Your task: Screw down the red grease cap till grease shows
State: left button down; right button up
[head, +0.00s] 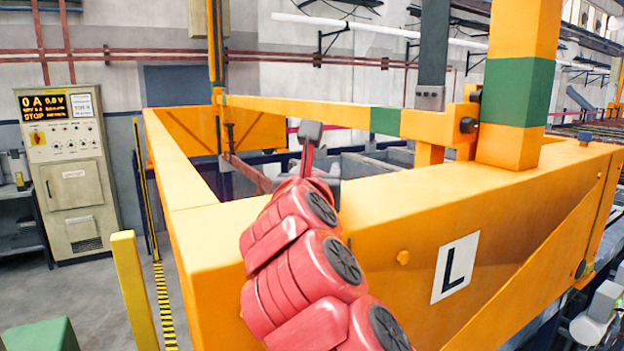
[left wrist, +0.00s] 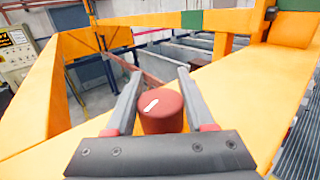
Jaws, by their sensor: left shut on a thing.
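The red grease cap (left wrist: 161,110) is a short round red cylinder with a white arrow mark on its top. In the left wrist view it sits between the two grey fingers of my left gripper (left wrist: 160,76), which is shut on it. The cap stands at the top surface of the orange beam (left wrist: 225,95). In the head view my left gripper (head: 309,140) is at the end of my red arm, above the orange frame, and I cannot make out the cap there. No grease can be made out around the cap. My right gripper is not in view.
The orange frame (head: 480,205) fills the middle and right, with an "L" plate (head: 455,268) on its face. An orange crossbar with a green band (head: 385,121) runs behind my gripper. A yellow post (head: 134,290) and a control cabinet (head: 68,165) stand left.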

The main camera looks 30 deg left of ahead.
pick_arm(q)
jog(key=shift+w+d+m+t+h+p, duration=0.1)
jog(key=shift+m+t+h+p, duration=0.1)
jog(key=shift+m+h, duration=0.5)
jog(key=shift+s+d+m+t+h+p, duration=0.1)
jog(key=shift+d+m+t+h, duration=0.2)
jog(key=shift+h, duration=0.6)
jog(key=shift+w+a+m+t+h+p, duration=0.1)
jog(key=shift+m+h+p, duration=0.05)
jog(key=shift+m+h, duration=0.55)
jog(key=shift+d+h, duration=0.1)
jog(key=shift+h, duration=0.2)
jog(key=shift+c, duration=1.3)
grip_release()
